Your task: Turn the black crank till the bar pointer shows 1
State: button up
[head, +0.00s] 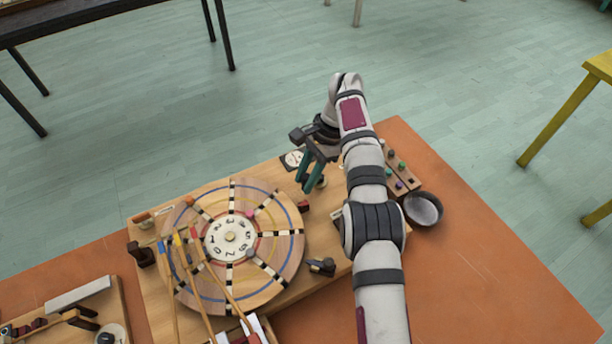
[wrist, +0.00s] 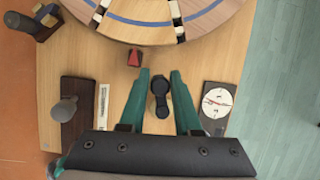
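The black crank (wrist: 161,98), a short arm with two round ends, stands on the wooden board between the teal fingers of my gripper (wrist: 160,73). The fingers are apart, one on each side of it, with a gap showing on both sides. In the head view my gripper (head: 308,187) points down at the back of the board, beyond the large disc. A small white dial (wrist: 217,102) with a thin reddish needle lies right of the fingers; its marks are too small to read. The disc (head: 283,218) has a numbered white centre (head: 231,239). I cannot tell which part is the bar pointer.
A red wedge (wrist: 134,58) sits near the left fingertip, by the disc's edge. A dark brown block with a grey knob (wrist: 65,108) is further left. Several sticks (head: 217,272) reach over the disc. A dark bowl (head: 423,209) stands right of my arm.

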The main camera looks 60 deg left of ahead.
aim_at(306, 176)
jog(key=o, duration=0.3)
jog(key=shift+r, duration=0.1)
notch_tip(306, 176, up, 4)
jog(key=shift+f, duration=0.1)
jog(key=w+d+r, duration=0.2)
jog(key=d, duration=0.1)
jog(key=w+d+r, duration=0.2)
jog(key=w+d, duration=0.1)
jog(key=w+d+r, duration=0.2)
jog(key=d+r, duration=0.1)
jog(key=shift+w, duration=0.2)
